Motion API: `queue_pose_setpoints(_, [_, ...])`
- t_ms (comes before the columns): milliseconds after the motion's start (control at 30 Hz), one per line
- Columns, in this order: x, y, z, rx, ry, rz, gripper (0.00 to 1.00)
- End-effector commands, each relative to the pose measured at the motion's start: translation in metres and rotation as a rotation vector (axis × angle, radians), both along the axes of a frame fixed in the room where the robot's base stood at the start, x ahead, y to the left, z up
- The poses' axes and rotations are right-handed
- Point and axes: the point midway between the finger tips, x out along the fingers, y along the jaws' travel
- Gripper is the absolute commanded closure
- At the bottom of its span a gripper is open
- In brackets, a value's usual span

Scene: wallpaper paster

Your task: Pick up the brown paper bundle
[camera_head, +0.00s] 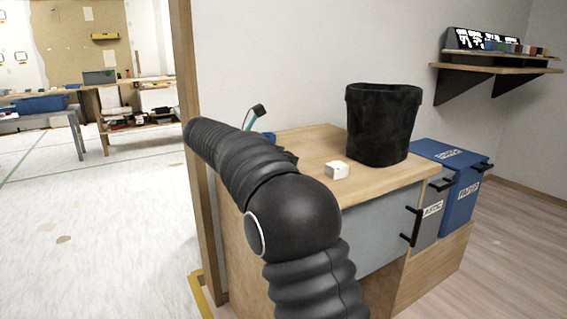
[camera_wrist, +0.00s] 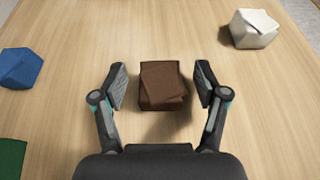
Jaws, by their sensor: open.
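The brown paper bundle (camera_wrist: 163,86) lies on the wooden tabletop in the wrist view, a dark brown folded block with a loose flap on top. My gripper (camera_wrist: 161,84) is open, with one finger on each side of the bundle. A gap of bare wood shows between each finger and the bundle. In the head view my arm hides the bundle, and only a small part of my gripper (camera_head: 258,118) shows behind the arm.
A white crumpled block (camera_wrist: 253,29) lies to the right, also in the head view (camera_head: 337,170). A blue piece (camera_wrist: 20,68) and a green piece (camera_wrist: 12,157) lie left. A black bin (camera_head: 382,125) stands on the wooden cabinet top (camera_head: 385,183).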

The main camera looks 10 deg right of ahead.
Motion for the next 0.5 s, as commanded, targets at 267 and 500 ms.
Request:
queue_pose_setpoints(267, [0.0005, -0.0021, -0.0002, 0.000, 0.000, 0.001, 0.37])
queue_pose_setpoints(500, [0.0005, -0.0020, -0.0002, 0.000, -0.001, 0.001, 0.78])
